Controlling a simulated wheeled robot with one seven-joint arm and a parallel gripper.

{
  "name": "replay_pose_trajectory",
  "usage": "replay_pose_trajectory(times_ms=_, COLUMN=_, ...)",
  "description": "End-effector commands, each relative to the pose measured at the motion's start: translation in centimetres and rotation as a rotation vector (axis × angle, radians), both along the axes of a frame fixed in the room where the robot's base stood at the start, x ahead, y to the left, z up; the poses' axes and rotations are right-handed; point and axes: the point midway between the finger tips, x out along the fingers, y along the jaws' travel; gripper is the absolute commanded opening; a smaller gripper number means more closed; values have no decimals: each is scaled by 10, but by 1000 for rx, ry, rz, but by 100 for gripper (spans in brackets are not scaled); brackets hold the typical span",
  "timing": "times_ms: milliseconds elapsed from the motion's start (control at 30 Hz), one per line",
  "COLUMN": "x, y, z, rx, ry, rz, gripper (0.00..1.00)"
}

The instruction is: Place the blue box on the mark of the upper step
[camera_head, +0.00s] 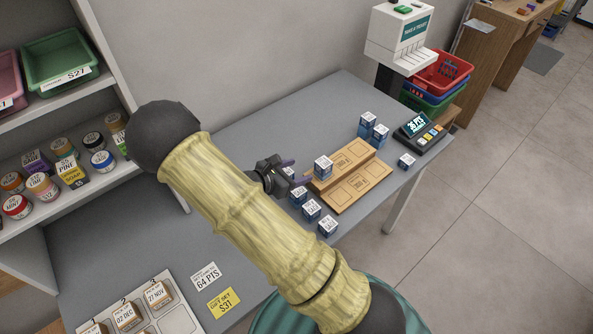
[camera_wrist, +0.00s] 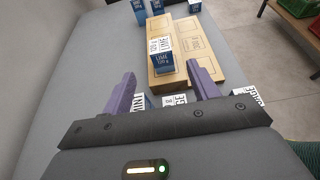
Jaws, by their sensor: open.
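A blue box with a white label reading LIME (camera_wrist: 162,62) stands upright at the near end of the cardboard two-step stand (camera_wrist: 206,62). In the head view this box (camera_head: 323,166) is at the left end of the upper step (camera_head: 347,158), which has printed outline marks. The lower step (camera_head: 362,186) is in front, with its own outlines. My gripper (camera_head: 298,173) is open and empty just left of the box. In the wrist view my gripper's purple fingers (camera_wrist: 162,74) point at the box, which stands just beyond the tips, apart from them. The box hides the mark beneath it.
Several blue boxes (camera_head: 311,209) stand in a row before the stand, close under my fingers. More blue boxes (camera_head: 372,130) stand behind it, and one (camera_head: 407,161) on the right. A card terminal (camera_head: 421,128) is at the counter's right end. The counter (camera_head: 240,130) behind my gripper is clear.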

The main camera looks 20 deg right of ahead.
Motion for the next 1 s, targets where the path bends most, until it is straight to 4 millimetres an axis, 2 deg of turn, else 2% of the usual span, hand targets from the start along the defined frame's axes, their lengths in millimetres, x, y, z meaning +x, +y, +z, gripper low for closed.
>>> replay_pose_trajectory(times_ms=267, x=-1, y=-1, z=0, rx=6, ry=-3, rz=-7, gripper=60)
replay_pose_trajectory(times_ms=367, x=-9, y=-5, z=3, rx=51, ry=-19, rz=-61, gripper=60)
replay_pose_trajectory(times_ms=467, x=-28, y=-12, z=7, rx=149, ry=-58, rz=-181, gripper=60)
replay_pose_trajectory(times_ms=633, x=-73, y=-14, z=17, rx=403, ry=-175, rz=-486, gripper=60)
replay_pose_trajectory(times_ms=800, x=-108, y=-1, z=34, rx=661, ry=-324, rz=-789, gripper=60)
replay_pose_trajectory(times_ms=1000, x=-133, y=21, z=63, rx=944, ry=-534, rz=-1115, gripper=60)
